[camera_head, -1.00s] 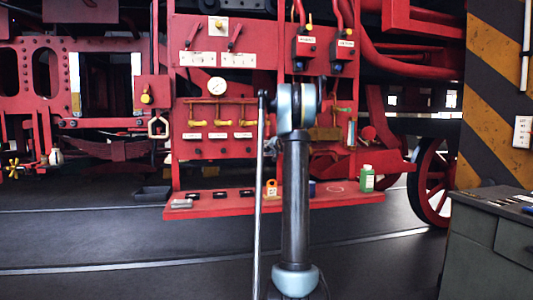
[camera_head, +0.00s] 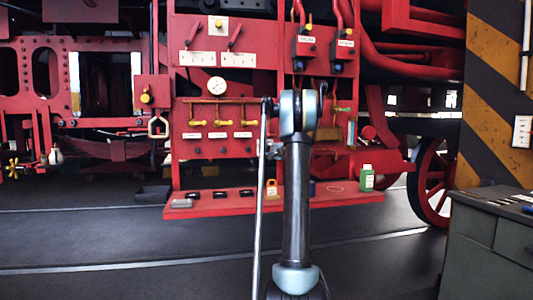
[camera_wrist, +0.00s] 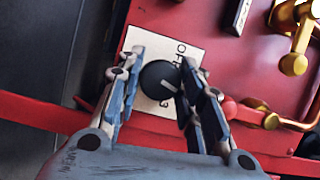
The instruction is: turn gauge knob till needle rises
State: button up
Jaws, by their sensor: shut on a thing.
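The gauge knob (camera_wrist: 158,80) is black and round with a pale pointer mark. It sits on a white label plate (camera_wrist: 137,40) with partly hidden lettering, on a red panel in the wrist view. My gripper (camera_wrist: 165,68) is shut on the knob, one finger on each side. The pointer mark faces the lower right, towards the right finger. The pressure gauge (camera_head: 217,86), a round white dial, is on the red panel in the head view; its needle is too small to read. In that view my arm hides the gripper and the knob.
Brass valve fittings (camera_wrist: 293,64) stand close to the right of my gripper. A red pipe (camera_wrist: 44,113) crosses below the knob. Yellow-handled valves (camera_head: 220,123) sit beneath the gauge. A green bottle (camera_head: 367,178) stands on the red footboard (camera_head: 230,208). Open floor lies in front.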

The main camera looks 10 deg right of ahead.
jog(key=shift+d+f+m, duration=0.1)
jog(key=shift+d+m, duration=0.05)
jog(key=shift+m, duration=0.25)
jog(key=o, duration=1.1)
jog(key=shift+c, duration=0.2)
jog(key=shift+s, duration=0.1)
jog(key=v, duration=1.1)
jog(key=shift+s+d+f, duration=0.15)
jog(key=shift+s+f, duration=0.05)
jog(key=shift+s, duration=0.15)
